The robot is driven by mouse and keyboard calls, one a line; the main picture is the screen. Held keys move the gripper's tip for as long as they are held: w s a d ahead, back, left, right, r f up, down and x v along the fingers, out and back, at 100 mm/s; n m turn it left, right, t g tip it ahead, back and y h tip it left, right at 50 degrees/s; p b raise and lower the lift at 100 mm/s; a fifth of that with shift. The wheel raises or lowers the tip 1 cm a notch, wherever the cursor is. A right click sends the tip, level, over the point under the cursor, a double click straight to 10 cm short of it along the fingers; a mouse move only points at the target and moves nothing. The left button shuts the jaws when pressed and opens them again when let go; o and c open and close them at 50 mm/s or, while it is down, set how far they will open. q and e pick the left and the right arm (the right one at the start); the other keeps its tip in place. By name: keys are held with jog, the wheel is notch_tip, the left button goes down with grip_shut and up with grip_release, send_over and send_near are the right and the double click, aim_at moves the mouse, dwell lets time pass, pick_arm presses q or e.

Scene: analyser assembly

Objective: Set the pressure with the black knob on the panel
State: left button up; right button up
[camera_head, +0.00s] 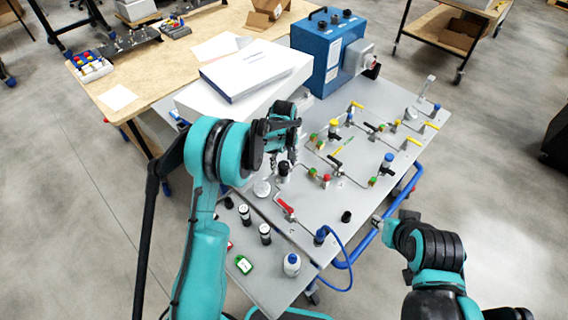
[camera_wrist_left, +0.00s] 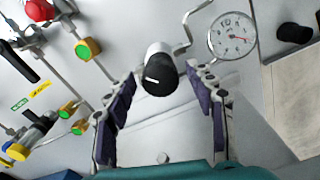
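The black knob (camera_wrist_left: 160,78), with a white mark on its top and a silvery collar, stands on the grey panel (camera_wrist_left: 262,118). In the head view the knob (camera_head: 284,169) shows just below my left gripper (camera_head: 285,152). In the left wrist view my left gripper (camera_wrist_left: 163,88) is open, one finger on each side of the knob with a gap on both sides.
Valves with yellow, red and black handles and thin pipes cover the panel, including a red-handled valve (camera_head: 287,208). A blue box (camera_head: 328,50) and a white box (camera_head: 255,70) stand at the back. Black cylinders (camera_head: 265,233) and a bottle (camera_head: 292,264) stand at the front.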

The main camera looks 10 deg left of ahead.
aim_at(284, 164)
pick_arm(q)
jog(key=c, duration=0.9)
jog(key=shift+f+m+b, duration=0.1)
jog(key=shift+m+b, duration=0.35)
jog(key=shift+m, duration=1.15)
jog(key=o, duration=1.1)
jog(key=shift+o, duration=0.2)
notch_tip(284, 164, up, 12)
